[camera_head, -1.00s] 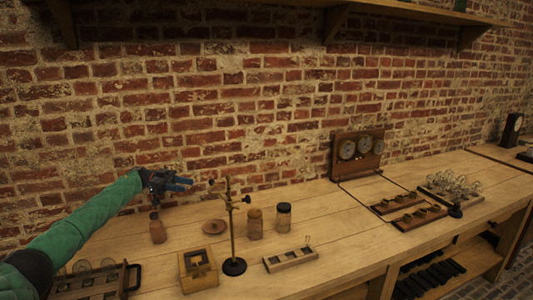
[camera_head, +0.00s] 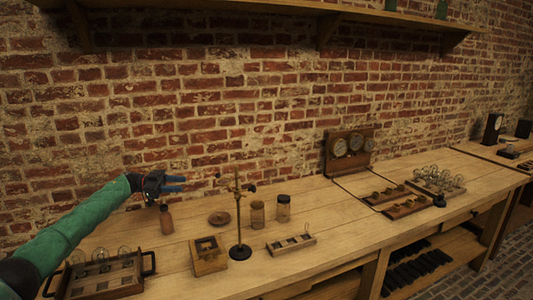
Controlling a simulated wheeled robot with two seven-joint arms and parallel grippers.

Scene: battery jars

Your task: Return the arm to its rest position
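My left arm, in a green sleeve, comes in from the left in the head view. My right arm and gripper are not in view.
A brass stand (camera_head: 239,220) stands mid-bench, with two jars (camera_head: 257,214) (camera_head: 283,208) to its right. A wooden box (camera_head: 208,256), a slotted block (camera_head: 291,244) and a tray with glass bulbs (camera_head: 103,278) are nearer the front. A gauge panel (camera_head: 348,151) stands against the brick wall.

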